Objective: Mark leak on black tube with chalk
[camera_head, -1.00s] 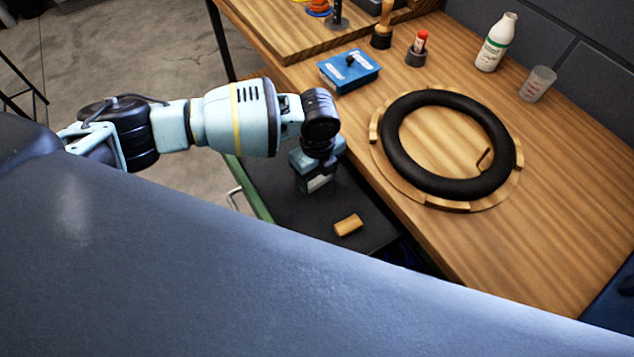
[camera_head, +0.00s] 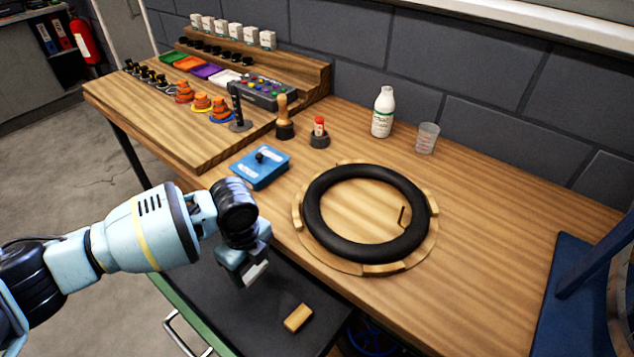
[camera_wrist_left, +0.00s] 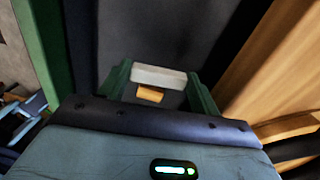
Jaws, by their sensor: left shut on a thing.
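The black tube (camera_head: 318,218) lies as a ring in a round wooden holder (camera_head: 342,262) on the bench. No leak can be made out on it from here. My left gripper (camera_head: 251,272) is over the dark open drawer, in front of and left of the tube, apart from it. It is shut on a white block that looks like chalk (camera_wrist_left: 158,77), held between the green fingers in the left wrist view. The white chalk also shows below the gripper in the head view (camera_head: 257,273). My right gripper is not in view.
A tan block (camera_head: 298,317) lies in the drawer (camera_head: 225,310).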

